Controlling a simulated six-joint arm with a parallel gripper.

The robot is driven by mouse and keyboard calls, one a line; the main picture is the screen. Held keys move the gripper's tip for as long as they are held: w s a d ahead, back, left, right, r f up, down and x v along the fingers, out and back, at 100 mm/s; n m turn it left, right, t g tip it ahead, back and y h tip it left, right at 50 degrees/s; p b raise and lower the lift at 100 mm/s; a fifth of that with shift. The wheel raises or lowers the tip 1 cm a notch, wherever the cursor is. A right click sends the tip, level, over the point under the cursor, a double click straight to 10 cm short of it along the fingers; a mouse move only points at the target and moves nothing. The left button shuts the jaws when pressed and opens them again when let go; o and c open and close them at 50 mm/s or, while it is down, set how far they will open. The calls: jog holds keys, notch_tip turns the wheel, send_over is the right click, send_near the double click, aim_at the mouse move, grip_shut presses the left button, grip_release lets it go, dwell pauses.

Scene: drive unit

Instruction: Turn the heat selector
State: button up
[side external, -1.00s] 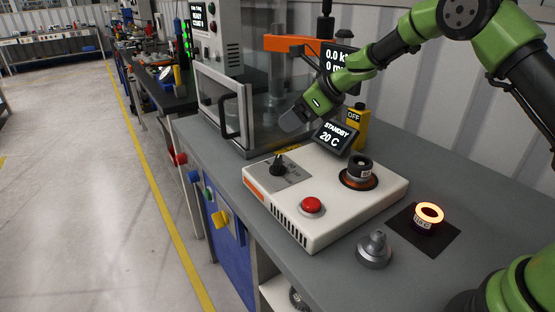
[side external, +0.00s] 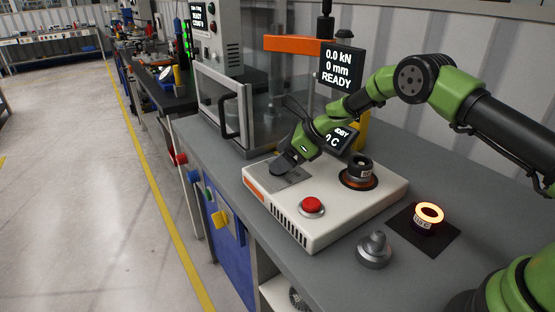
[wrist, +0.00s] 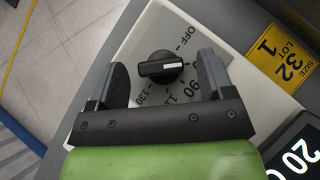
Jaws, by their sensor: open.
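The heat selector is a black knob (wrist: 160,66) on a light grey plate of the white drive unit (side external: 343,215). In the wrist view its bar lies nearly level, with a white mark toward its right end. Printed labels around it include OFF, 90 and 130; one is partly hidden. My gripper (wrist: 162,62) is open, one finger on each side of the knob, with a visible gap on both sides. In the side view my gripper (side external: 284,164) is low over the grey plate and hides the knob.
A red button (side external: 312,205) and a black cylinder in an orange-brown ring (side external: 359,170) sit on the unit. The tilted display (side external: 340,138) is partly behind my gripper. A glowing ring (side external: 429,213) and a grey metal part (side external: 374,250) stand on the bench nearby.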

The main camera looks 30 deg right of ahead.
jog(key=shift+x, duration=0.85)
jog(key=c, duration=0.9)
jog(key=shift+m, duration=0.3)
jog(key=shift+m+t+h, duration=1.1)
jog(key=shift+m+h, duration=0.7)
jog(key=shift+m, duration=0.6)
jog(key=o, duration=0.9)
